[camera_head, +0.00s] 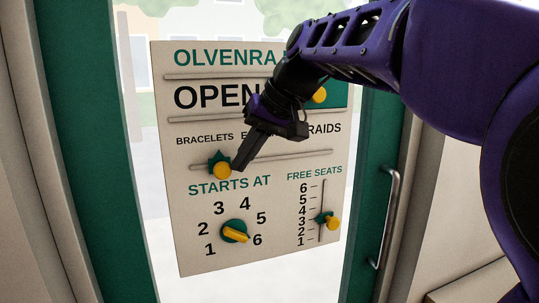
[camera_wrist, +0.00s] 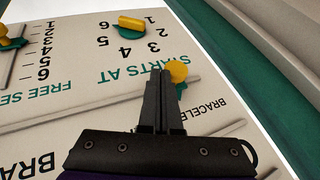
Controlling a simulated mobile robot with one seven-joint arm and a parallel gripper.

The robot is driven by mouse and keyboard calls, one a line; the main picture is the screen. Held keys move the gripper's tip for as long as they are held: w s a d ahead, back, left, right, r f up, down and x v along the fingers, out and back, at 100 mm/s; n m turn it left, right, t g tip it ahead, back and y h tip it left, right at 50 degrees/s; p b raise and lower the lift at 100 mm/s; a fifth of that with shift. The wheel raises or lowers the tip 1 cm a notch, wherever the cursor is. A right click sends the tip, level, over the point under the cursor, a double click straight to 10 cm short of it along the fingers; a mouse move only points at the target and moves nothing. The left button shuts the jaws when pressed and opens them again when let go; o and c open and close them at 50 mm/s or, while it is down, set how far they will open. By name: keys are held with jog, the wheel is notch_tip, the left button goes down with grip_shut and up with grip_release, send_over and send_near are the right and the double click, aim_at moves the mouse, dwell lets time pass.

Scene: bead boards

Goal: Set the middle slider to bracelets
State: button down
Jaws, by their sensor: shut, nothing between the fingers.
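The middle slider's yellow knob (camera_head: 221,171) with its green pointer sits near the left end of a horizontal rail (camera_head: 290,158) on the white board. The pointer is below the right part of the word BRACELETS (camera_head: 205,138). The middle label is mostly hidden by my arm, and the right one shows only as "RAIDS". My gripper (camera_head: 238,169) is shut and empty, its fingertips just right of the knob. In the wrist view the fingertips (camera_wrist: 160,72) are right beside the yellow knob (camera_wrist: 178,70); I cannot tell whether they touch.
Below are a STARTS AT dial (camera_head: 235,232) pointing near 6 and a vertical FREE SEATS slider (camera_head: 331,222) near 3. Another yellow knob (camera_head: 320,95) is at the upper right, partly behind my arm. A door handle (camera_head: 386,215) stands right of the board.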

aim_at(221, 170)
jog(key=shift+s+a, duration=0.2)
jog(key=shift+a, duration=0.5)
jog(key=shift+s+a, duration=0.2)
jog(key=shift+a, duration=0.5)
